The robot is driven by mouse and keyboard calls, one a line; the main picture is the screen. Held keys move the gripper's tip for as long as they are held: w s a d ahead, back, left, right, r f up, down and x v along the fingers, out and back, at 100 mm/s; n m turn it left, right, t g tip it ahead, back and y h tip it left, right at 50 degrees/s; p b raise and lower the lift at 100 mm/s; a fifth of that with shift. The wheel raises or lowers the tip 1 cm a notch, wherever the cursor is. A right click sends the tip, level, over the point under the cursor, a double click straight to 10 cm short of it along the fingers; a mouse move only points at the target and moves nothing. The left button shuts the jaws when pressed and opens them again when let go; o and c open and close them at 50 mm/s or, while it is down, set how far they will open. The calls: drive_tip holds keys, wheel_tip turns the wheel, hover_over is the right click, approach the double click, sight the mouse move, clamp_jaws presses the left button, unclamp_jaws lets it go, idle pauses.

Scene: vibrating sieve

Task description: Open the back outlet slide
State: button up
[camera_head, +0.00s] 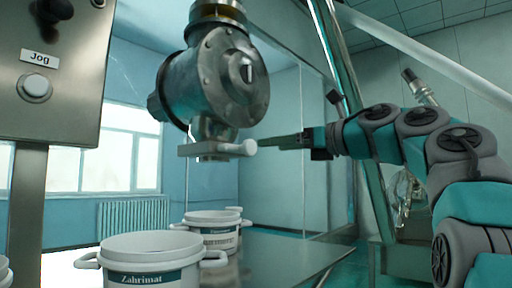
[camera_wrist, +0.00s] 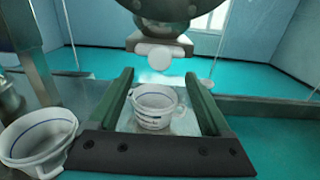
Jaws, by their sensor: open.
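The outlet slide (camera_head: 200,149) is a flat grey plate under the round metal valve body (camera_head: 215,78), with a white round knob (camera_head: 248,147) at its right end. The knob also shows in the wrist view (camera_wrist: 160,57), just beyond the fingertips and roughly centred between them. My gripper (camera_head: 262,143) comes from the right, level with the knob and very close to it. In the wrist view its two green fingers (camera_wrist: 158,73) are apart with nothing held between them. I cannot tell whether knob and fingers touch.
White buckets stand below on a metal surface (camera_head: 268,266): one labelled Zahrimat (camera_head: 150,262) in front, another (camera_head: 212,230) behind. A control box with a Jog button (camera_head: 37,88) is at the left. A slanted metal post (camera_head: 345,60) rises beside my arm.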

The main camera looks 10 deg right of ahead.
sight(252, 148)
drive_tip(key=p+x, duration=0.1)
drive_tip(key=x, duration=0.5)
drive_tip(key=shift+w+a, duration=0.2)
drive_tip(key=shift+w, duration=0.05)
drive_tip(key=shift+c, duration=0.4)
clamp_jaws()
idle(0.4)
